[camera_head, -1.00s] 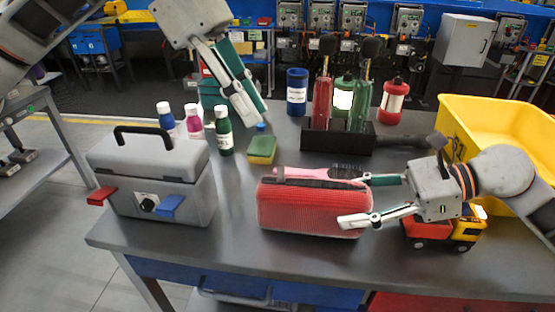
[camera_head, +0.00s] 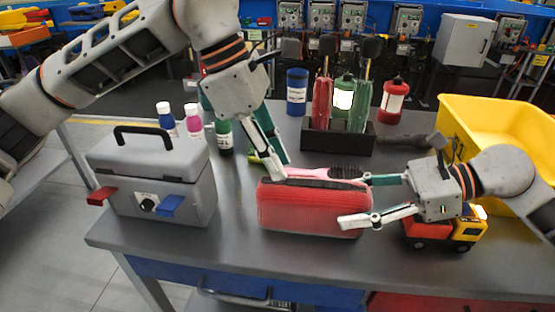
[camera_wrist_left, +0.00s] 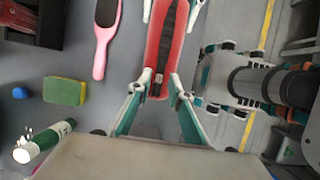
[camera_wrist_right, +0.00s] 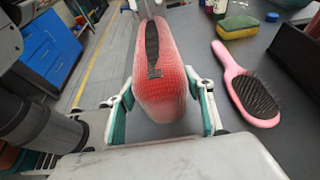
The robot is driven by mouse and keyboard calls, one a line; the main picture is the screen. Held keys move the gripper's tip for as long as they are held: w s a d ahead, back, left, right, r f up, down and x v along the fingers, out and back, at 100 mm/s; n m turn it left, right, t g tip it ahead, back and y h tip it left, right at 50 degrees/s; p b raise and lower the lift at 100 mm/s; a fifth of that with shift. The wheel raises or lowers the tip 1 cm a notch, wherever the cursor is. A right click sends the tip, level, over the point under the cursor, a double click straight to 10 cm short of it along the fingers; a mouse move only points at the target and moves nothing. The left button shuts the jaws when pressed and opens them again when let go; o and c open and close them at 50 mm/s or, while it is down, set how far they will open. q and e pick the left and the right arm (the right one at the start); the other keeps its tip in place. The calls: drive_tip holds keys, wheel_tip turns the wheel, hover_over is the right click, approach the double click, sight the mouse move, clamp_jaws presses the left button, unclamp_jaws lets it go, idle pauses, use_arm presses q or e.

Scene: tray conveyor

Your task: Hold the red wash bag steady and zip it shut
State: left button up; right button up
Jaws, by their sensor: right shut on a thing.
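The red wash bag (camera_head: 310,210) lies near the table's front, with a dark zip strip along its top. I cannot tell how far the zip is closed. My right gripper (camera_head: 358,200) is shut on the bag's right end; the right wrist view shows its fingers on both sides of the bag (camera_wrist_right: 166,95). My left gripper (camera_head: 282,168) is at the bag's top left end, pointing down. In the left wrist view its open fingers (camera_wrist_left: 163,84) flank the end of the zip strip (camera_wrist_left: 157,87). I cannot tell whether they touch it.
A pink hairbrush (camera_wrist_right: 230,70) lies just behind the bag. A green and yellow sponge (camera_wrist_left: 65,91) and bottles (camera_head: 194,125) are behind my left gripper. A grey case (camera_head: 150,180) stands left, a toy truck (camera_head: 465,232) and yellow bin (camera_head: 480,125) right. The table's front edge is close.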

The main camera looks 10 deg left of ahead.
use_arm(q)
drive_tip(key=shift+d+f, duration=0.15)
drive_tip(key=shift+f, duration=0.2)
drive_tip(key=shift+c, duration=0.3)
clamp_jaws()
drive_tip(key=d, duration=1.4)
drive_tip(key=shift+d, duration=0.1)
use_arm(e)
drive_tip(key=shift+o, duration=0.2)
use_arm(q)
drive_tip(key=shift+d, duration=0.1)
use_arm(e)
drive_tip(key=shift+s+a, duration=0.1)
use_arm(q)
drive_tip(key=shift+o, duration=0.3)
unclamp_jaws()
use_arm(e)
drive_tip(key=shift+c, duration=0.2)
